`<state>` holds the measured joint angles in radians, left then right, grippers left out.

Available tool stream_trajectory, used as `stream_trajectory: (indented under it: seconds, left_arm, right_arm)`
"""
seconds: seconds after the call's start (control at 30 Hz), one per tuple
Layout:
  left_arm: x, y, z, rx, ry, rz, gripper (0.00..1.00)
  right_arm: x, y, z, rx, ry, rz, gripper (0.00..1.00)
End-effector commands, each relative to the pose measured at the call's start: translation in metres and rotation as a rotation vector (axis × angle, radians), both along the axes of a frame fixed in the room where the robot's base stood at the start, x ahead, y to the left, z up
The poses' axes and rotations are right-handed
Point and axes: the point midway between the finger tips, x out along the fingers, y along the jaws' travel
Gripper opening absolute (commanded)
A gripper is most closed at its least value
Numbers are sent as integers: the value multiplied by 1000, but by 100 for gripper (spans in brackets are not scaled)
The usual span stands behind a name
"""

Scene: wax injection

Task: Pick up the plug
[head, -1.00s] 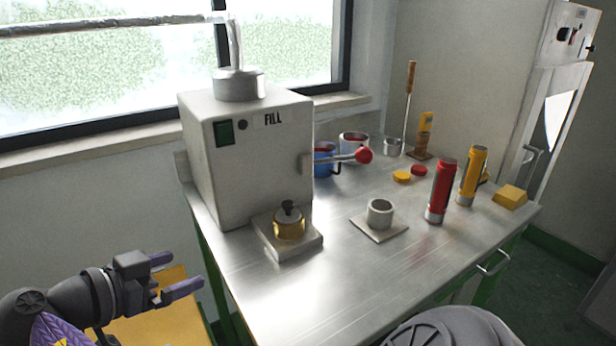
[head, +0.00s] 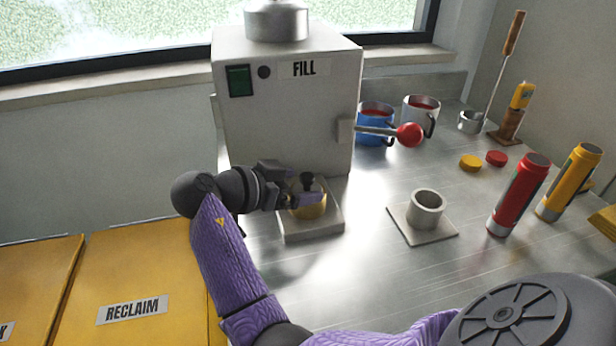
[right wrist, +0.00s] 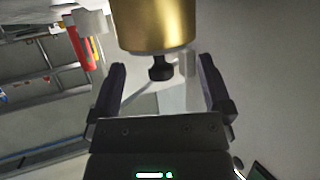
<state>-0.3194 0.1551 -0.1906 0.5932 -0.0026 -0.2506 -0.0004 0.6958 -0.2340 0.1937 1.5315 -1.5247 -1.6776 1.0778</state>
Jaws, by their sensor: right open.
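The plug (head: 307,181) is a small black knob on top of the brass cylinder (head: 312,211), which stands on the plate in front of the fill machine. My right gripper (head: 304,187) reaches it from the left, with its fingers level with the plug. In the right wrist view, the picture is upside down: the plug (right wrist: 160,69) sticks down from the brass cylinder (right wrist: 155,25). The two fingers of the right gripper (right wrist: 162,72) stand open on either side of it, with clear gaps; I see no contact. My left gripper is out of view.
The fill machine (head: 285,110) stands just behind, its red-knobbed lever (head: 408,134) out to the right. A grey cup-shaped piece (head: 427,211) on a square plate stands to the right. Red (head: 519,196) and yellow (head: 569,183) tubes stand farther right. A yellow RECLAIM bin (head: 135,270) is at left.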

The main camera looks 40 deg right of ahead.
Motion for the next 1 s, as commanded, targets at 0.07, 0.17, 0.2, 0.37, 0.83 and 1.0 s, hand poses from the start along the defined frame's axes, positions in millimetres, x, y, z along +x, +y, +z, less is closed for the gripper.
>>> stream_trajectory:
  seconds: [0.07,0.17,0.2,0.37,0.83,1.0]
  left_arm:
    - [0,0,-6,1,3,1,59]
    - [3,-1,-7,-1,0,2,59]
    - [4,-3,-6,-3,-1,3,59]
    - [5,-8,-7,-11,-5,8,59]
    - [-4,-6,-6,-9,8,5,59]
    - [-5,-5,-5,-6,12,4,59]
  right_arm:
    - [-2,-15,-9,-2,3,-3,100]
    - [-3,-23,-11,-1,3,-1,100]
    - [-3,-23,-10,-1,2,0,100]
    - [-3,-23,-10,-1,1,-1,87]
    - [-3,-22,-11,4,4,0,0]
    - [-3,-21,-13,9,7,0,0]
